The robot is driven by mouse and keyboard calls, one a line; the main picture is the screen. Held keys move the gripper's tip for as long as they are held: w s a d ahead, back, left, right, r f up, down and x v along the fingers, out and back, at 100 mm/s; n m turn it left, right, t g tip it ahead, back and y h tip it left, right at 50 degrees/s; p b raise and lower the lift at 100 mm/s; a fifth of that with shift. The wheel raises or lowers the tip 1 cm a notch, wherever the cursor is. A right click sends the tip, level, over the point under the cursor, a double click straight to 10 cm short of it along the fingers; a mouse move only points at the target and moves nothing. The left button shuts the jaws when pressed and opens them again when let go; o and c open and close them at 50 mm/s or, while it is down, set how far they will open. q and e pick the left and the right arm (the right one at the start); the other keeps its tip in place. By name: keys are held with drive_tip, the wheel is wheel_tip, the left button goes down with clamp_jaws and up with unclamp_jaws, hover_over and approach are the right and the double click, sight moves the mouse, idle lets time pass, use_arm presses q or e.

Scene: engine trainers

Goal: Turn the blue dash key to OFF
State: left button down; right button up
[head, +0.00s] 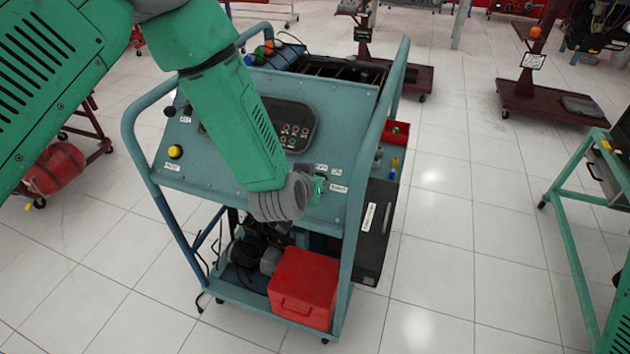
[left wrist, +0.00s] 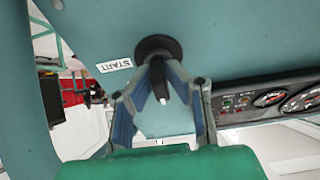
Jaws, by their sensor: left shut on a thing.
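The blue dash (head: 225,160) is the sloped panel of a wheeled engine trainer in the head view. Its key (left wrist: 157,72) shows in the left wrist view as a black stem with a pale tip on a round black base, beside a START label (left wrist: 115,65). My left gripper (left wrist: 160,78) is shut on the key, one finger on each side of the stem. In the head view my left gripper (head: 318,186) is at the dash's lower right, mostly behind my wrist, and the key is hidden. The key's exact angle is unclear. My right gripper is out of view.
A gauge cluster (head: 300,112) sits mid-dash and a yellow button (head: 175,152) at its left. The cart's tubular frame (head: 357,190) rises close to my left gripper's right. A red box (head: 303,287) stands on the lower shelf.

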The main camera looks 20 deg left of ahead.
use_arm(q)
drive_tip(key=c, duration=1.6)
unclamp_jaws()
drive_tip(key=shift+s+r, duration=0.1)
drive_tip(key=shift+s, duration=0.05)
drive_tip(key=v, duration=1.1)
drive_tip(key=shift+s, duration=0.25)
